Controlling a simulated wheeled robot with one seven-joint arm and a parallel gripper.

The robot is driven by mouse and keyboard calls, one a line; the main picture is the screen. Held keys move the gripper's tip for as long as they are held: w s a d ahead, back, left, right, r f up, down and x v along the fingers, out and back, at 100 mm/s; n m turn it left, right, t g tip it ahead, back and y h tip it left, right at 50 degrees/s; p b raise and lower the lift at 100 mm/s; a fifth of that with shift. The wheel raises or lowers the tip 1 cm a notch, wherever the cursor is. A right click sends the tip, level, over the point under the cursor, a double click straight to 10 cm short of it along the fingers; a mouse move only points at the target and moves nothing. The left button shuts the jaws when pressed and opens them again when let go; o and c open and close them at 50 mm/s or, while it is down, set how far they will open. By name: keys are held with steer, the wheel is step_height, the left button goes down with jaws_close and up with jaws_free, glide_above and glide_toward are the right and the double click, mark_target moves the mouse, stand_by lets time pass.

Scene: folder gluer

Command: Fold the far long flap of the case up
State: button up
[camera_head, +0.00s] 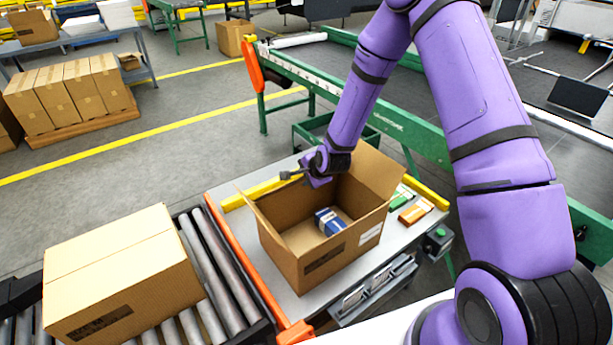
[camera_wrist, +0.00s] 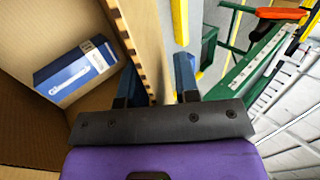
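The open brown case (camera_head: 338,262) stands on the grey worktop, with a blue and white box (camera_head: 328,221) inside; that box also shows in the wrist view (camera_wrist: 75,73). The left flap (camera_head: 262,224) and right flap (camera_head: 376,172) slant upward. My gripper (camera_head: 293,175) is at the far edge of the case. In the wrist view my gripper (camera_wrist: 156,82) has its fingers apart, one on each side of a cardboard panel (camera_wrist: 150,45) with a ridged edge. A gap shows beside the right finger. My arm hides part of the far side, so the far flap's full outline is unclear.
A closed carton (camera_head: 122,270) sits on the roller conveyor (camera_head: 205,270) at left. An orange rail (camera_head: 245,262) edges the worktop. A green-framed conveyor (camera_head: 410,135) runs behind the case. Small orange and green items (camera_head: 413,213) lie right of it.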

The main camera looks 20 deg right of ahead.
jaws_close()
steer(key=shift+w+r, duration=0.1)
steer(key=shift+w+a+r+g+h, duration=0.25)
steer(key=shift+w+g, duration=0.2)
steer(key=shift+g, duration=0.2)
steer(key=shift+w+a+r+g+h, duration=0.15)
steer(key=shift+w+r+g, duration=0.1)
steer(key=shift+w+g, duration=0.25)
steer(key=shift+w+a+r+g+h, duration=0.25)
steer(key=shift+w+g, duration=0.1)
steer(key=shift+g, duration=0.4)
steer(key=w+g, duration=0.2)
steer(key=w+a+g+h, duration=0.1)
steer(key=w+g, duration=0.1)
steer(key=shift+w+r, duration=0.1)
steer(key=shift+w, duration=0.05)
steer(key=shift+a+g, duration=0.1)
steer(key=shift+g, duration=0.2)
